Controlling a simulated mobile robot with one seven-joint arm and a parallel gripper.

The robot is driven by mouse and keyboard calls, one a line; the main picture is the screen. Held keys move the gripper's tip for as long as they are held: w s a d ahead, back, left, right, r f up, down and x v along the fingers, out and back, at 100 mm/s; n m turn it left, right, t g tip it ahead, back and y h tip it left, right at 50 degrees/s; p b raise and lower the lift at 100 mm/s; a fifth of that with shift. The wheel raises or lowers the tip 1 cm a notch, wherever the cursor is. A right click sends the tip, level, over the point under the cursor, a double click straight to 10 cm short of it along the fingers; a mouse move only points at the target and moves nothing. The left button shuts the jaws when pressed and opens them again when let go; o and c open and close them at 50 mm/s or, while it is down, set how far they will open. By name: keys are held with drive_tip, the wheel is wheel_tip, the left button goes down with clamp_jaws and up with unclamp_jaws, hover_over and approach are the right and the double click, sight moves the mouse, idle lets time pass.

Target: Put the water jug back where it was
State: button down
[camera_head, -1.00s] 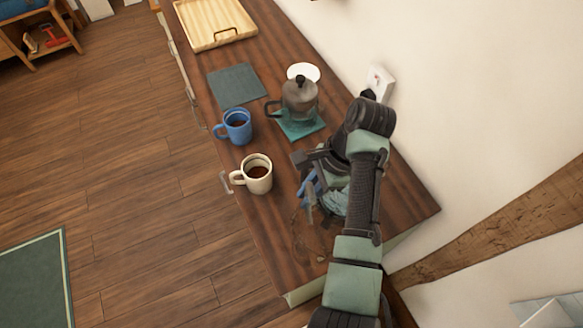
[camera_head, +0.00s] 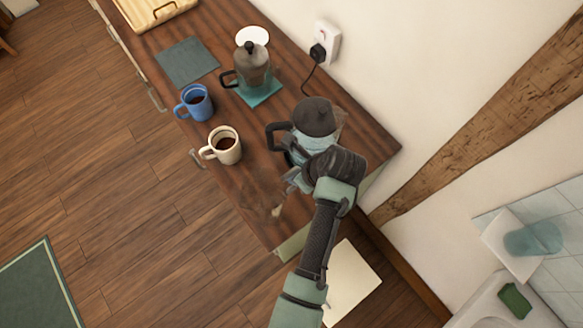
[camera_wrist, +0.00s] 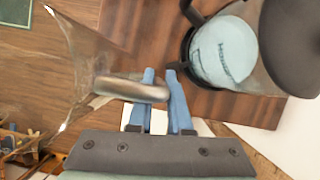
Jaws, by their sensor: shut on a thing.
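The water jug is clear glass. It shows large at the left of the wrist view (camera_wrist: 72,50) and faintly in the head view (camera_head: 262,200), near the counter's front end. In the head view my gripper (camera_head: 292,180) is beside the kettle, partly hidden by my wrist. The jug looks tilted in the wrist view. I cannot tell whether its base touches the counter.
A kettle (camera_head: 314,118) with a dark lid stands close beyond my gripper. A cream mug (camera_head: 226,148), a blue mug (camera_head: 195,104) and a moka pot (camera_head: 252,68) on a teal coaster (camera_head: 262,95) stand farther along the counter (camera_head: 250,124). The wall socket (camera_head: 327,42) holds a plug.

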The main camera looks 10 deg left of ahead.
sight(277, 194)
drive_tip(key=shift+f, duration=2.35)
drive_tip(key=shift+f, duration=0.2)
drive_tip(key=c, duration=0.8)
unclamp_jaws()
drive_tip(key=shift+c, duration=0.2)
